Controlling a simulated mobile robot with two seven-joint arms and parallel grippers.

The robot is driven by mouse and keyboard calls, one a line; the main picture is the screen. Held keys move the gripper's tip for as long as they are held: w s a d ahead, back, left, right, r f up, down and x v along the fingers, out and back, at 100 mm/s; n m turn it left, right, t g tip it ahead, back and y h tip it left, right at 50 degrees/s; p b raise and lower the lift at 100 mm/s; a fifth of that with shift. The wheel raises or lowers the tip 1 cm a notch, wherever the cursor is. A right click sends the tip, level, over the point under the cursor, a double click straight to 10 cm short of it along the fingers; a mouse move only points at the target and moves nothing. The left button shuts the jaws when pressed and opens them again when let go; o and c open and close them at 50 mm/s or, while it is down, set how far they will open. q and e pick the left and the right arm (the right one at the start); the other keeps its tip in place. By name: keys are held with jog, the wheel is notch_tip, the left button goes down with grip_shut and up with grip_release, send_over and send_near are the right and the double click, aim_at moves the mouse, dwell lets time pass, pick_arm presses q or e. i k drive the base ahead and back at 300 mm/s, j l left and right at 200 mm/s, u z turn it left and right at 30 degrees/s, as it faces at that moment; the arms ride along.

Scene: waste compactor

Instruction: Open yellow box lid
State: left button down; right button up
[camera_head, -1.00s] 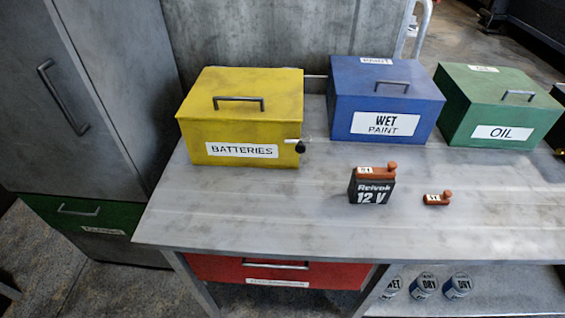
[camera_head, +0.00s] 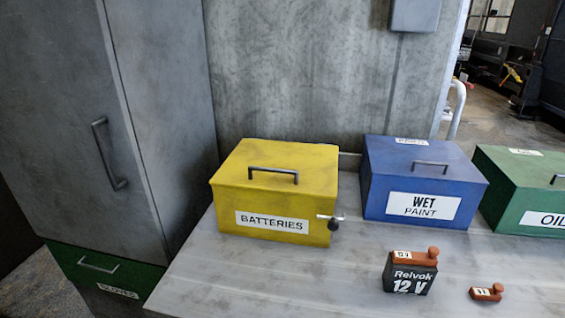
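The yellow box (camera_head: 232,203) stands on the metal table and carries a white BATTERIES label. Its lid (camera_head: 310,165) is closed, with a dark bar handle (camera_head: 273,171) on top. A small latch-like part with a dark knob (camera_head: 333,224) sticks out at the box's front right corner. Neither of my grippers shows in the head view.
A blue WET PAINT box (camera_head: 385,178) and a green OIL box (camera_head: 510,190) stand to the right. A 12 V battery (camera_head: 411,273) and a small red-brown item (camera_head: 486,293) lie in front. A grey cabinet (camera_head: 165,100) rises at left. The table (camera_head: 270,280) before the yellow box is clear.

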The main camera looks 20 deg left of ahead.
aim_at(255, 164)
jog(key=j+z, duration=0.9)
jog(key=i+l, duration=0.05)
jog(key=l, duration=0.05)
